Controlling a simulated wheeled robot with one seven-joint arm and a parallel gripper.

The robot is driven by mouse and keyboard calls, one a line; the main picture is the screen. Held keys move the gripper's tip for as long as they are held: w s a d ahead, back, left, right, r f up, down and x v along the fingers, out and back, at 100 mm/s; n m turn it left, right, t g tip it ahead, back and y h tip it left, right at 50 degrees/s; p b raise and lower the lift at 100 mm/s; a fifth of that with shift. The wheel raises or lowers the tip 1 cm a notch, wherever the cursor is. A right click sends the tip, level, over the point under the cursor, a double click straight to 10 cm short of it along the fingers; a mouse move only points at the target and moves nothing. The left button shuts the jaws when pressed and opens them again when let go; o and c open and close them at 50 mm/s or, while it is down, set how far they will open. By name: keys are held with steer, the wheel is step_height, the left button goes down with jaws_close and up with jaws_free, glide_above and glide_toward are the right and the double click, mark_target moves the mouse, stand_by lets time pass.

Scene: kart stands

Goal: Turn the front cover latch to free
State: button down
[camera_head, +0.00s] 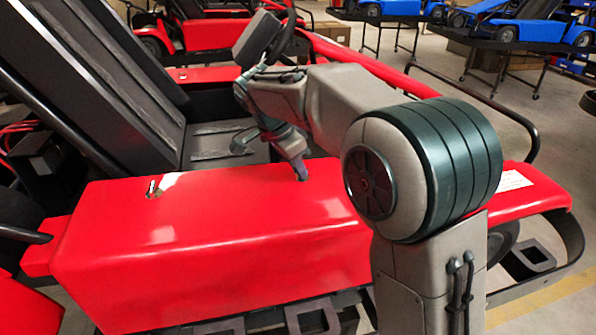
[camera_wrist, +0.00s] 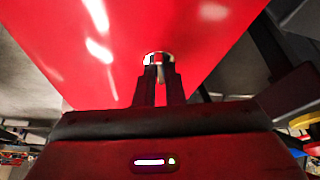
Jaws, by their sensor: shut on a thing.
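The kart's red side cover (camera_head: 200,240) runs along the kart, and it also fills the upper wrist view (camera_wrist: 190,25). A small metallic latch (camera_wrist: 157,58) sits on the cover between my fingertips in the wrist view. In the head view my gripper (camera_head: 300,172) points down onto the cover, and its fingers hide this latch. My gripper (camera_wrist: 158,80) is shut on the latch, with the fingers on either side of it. The latch's turn angle is not clear. A second metallic latch (camera_head: 153,189) shows on the cover further left, away from my gripper.
The black seat (camera_head: 90,80) stands behind the cover at left. The steering wheel (camera_head: 281,38) is close behind my arm. A black side bar (camera_head: 490,110) runs at right. Blue karts (camera_head: 510,25) on stands are in the background, with open floor before them.

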steer(key=n+b, duration=0.1)
steer(key=n, duration=0.1)
steer(key=n+t+y+b, duration=0.1)
steer(key=shift+s+d+n, duration=0.1)
steer(key=shift+d+n, duration=0.1)
steer(key=shift+n, duration=0.2)
steer(key=n+b, duration=0.1)
steer(key=n+t+y, duration=0.1)
steer(key=n, duration=0.1)
steer(key=shift+s+d+n+b, duration=0.1)
steer(key=shift+d+n+b, duration=0.05)
steer(key=shift+n+b, duration=0.2)
steer(key=n+y, duration=0.1)
steer(key=n, duration=0.2)
steer(key=shift+d+r+n+y, duration=0.15)
steer(key=shift+n+y, duration=0.1)
steer(key=shift+y, duration=0.15)
steer(key=shift+d+n+y, duration=0.15)
steer(key=shift+n+y, duration=0.55)
steer(key=shift+n, duration=1.1)
steer(key=c, duration=1.5)
jaws_free()
